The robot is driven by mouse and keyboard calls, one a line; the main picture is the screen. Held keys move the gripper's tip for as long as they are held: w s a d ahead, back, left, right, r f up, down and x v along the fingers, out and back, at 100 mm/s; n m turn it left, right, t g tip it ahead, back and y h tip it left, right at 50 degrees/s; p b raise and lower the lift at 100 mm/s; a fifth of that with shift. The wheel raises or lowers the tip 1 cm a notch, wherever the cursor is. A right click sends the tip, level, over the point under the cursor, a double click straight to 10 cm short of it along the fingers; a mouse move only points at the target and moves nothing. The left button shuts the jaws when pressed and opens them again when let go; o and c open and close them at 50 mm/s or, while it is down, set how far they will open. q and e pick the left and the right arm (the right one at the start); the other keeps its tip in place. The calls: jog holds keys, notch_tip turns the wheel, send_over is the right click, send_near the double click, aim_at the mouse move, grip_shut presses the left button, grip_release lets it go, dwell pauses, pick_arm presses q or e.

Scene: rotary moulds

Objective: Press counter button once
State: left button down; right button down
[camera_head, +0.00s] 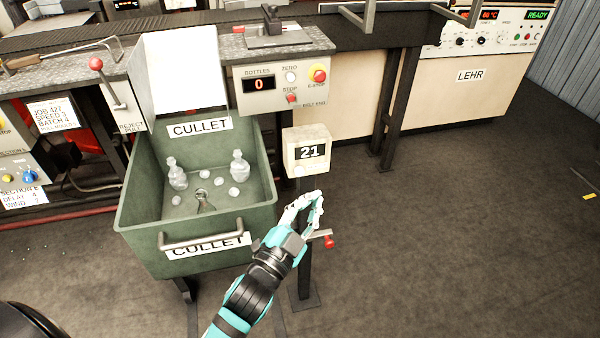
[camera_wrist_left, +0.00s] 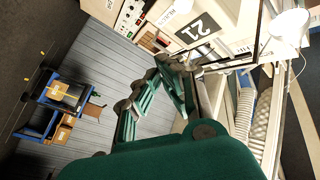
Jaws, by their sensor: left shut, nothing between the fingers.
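The counter (camera_head: 306,140) is a small cream box on a dark post, with a dark display reading 21. It also shows tilted in the left wrist view (camera_wrist_left: 181,27). A red knob on a short lever (camera_head: 329,242) sticks out of the post just below the gripper. My right gripper is not in view.
A green cullet bin (camera_head: 143,205) holding bottles and glass pieces stands left of the counter. Behind is a control panel (camera_head: 262,103) with a bottle display reading 0, a white zero button, a stop button and an emergency stop. Open floor lies to the right.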

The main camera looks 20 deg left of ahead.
aim_at(299, 171)
pick_arm(q)
jog(key=shift+w+a, duration=0.5)
jog(key=shift+w, duration=0.25)
jog(key=shift+w+a, duration=0.55)
jog(key=shift+w, duration=0.25)
jog(key=shift+w+a, duration=0.5)
jog(key=shift+w, duration=0.25)
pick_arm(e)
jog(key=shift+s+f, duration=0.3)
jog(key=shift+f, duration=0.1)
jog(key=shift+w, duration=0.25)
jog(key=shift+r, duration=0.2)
pick_arm(q)
jog(key=shift+w+a+p, duration=0.3)
jog(key=shift+w+p, duration=0.1)
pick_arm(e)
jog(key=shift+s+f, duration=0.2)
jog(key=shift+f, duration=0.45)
pick_arm(q)
jog(key=shift+w, duration=0.1)
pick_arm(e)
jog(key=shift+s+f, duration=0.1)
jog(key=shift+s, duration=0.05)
